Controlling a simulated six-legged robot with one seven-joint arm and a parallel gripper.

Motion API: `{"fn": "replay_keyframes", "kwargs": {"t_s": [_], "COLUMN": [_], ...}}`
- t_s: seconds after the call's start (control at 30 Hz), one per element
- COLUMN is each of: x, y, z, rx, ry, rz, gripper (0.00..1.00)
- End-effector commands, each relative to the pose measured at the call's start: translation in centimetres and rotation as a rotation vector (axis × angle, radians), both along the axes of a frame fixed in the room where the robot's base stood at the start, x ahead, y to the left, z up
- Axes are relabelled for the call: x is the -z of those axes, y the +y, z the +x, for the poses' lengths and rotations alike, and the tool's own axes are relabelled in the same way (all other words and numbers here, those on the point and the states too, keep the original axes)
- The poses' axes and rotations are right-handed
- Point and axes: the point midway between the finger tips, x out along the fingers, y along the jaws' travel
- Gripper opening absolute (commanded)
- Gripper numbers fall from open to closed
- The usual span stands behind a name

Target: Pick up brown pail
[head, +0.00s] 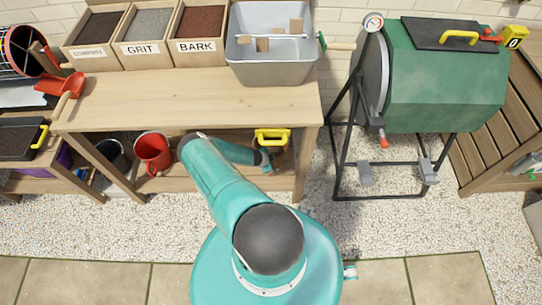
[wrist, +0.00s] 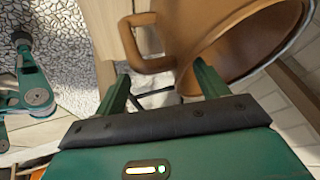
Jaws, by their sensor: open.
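The brown pail (wrist: 212,22) fills the upper right of the wrist view, seen close up and tilted in the picture. Its loop handle (wrist: 150,65) sticks out to the left, towards my fingers. My gripper (wrist: 162,75) is open, with one finger on each side below the handle. The handle lies just ahead of and partly between the fingertips; I cannot tell whether they touch. In the head view my gripper (head: 266,160) reaches under the bench at its right side. The pail is mostly hidden there behind my arm and beside the yellow handle.
The wooden bench (head: 190,98) stands over my gripper, with its right leg (head: 306,160) close by. A red pail (head: 153,152) stands on the lower shelf. A green drum (head: 445,80) stands at right.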

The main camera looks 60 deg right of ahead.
Motion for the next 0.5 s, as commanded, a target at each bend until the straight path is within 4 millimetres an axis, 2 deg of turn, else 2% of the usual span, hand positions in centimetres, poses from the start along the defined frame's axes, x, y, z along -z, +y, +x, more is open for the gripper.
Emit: {"fn": "replay_keyframes", "kwargs": {"t_s": [0.2, 0.5], "x": [2.7, 3.9], "y": [-1.5, -2.3], "z": [-0.2, -0.3], "rx": [0.004, 0.001], "ry": [-0.002, 0.000], "rz": [0.002, 0.000], "gripper": [0.73, 0.73]}}
